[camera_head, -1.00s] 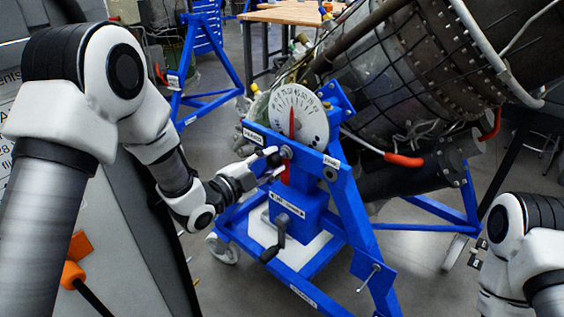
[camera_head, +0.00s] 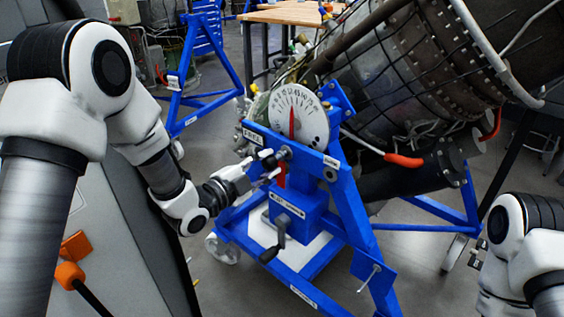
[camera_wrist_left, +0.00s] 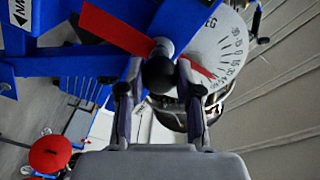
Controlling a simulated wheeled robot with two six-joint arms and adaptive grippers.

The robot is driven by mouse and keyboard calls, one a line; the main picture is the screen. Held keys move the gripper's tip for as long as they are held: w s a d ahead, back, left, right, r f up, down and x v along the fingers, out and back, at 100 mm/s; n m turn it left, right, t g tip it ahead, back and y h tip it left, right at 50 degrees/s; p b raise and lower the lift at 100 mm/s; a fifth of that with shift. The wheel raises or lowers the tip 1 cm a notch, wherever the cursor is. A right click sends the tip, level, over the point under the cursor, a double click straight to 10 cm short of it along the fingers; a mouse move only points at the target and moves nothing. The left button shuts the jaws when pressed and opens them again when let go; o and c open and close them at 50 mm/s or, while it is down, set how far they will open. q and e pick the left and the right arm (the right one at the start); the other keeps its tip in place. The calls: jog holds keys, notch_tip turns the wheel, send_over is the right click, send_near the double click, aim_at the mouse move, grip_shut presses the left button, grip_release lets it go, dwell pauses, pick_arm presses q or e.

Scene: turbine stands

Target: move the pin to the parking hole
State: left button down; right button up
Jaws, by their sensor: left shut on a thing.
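The pin has a round black knob (camera_wrist_left: 158,75) and a red tag (camera_wrist_left: 115,27); the tag also hangs below the dial in the head view (camera_head: 282,175). My left gripper (camera_wrist_left: 158,88) is shut on the pin, with one finger on each side of the knob. In the head view my left gripper (camera_head: 271,165) is at the front of the blue crossbar (camera_head: 310,157). I cannot tell how far the pin sits in the bar. The parking hole (camera_head: 330,174) looks like a dark round opening under a small white label at the bar's right end. My right gripper is out of view.
A white dial (camera_head: 299,115) with a red pointer stands above the crossbar. A hand crank (camera_head: 275,243) sticks out below on the blue stand. The turbine (camera_head: 415,80) fills the upper right. A grey panel stands at the left, beside my left arm.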

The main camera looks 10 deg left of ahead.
pick_arm(q)
jog(key=v, duration=0.7)
dwell(0.5)
jog(key=shift+s+r, duration=0.1)
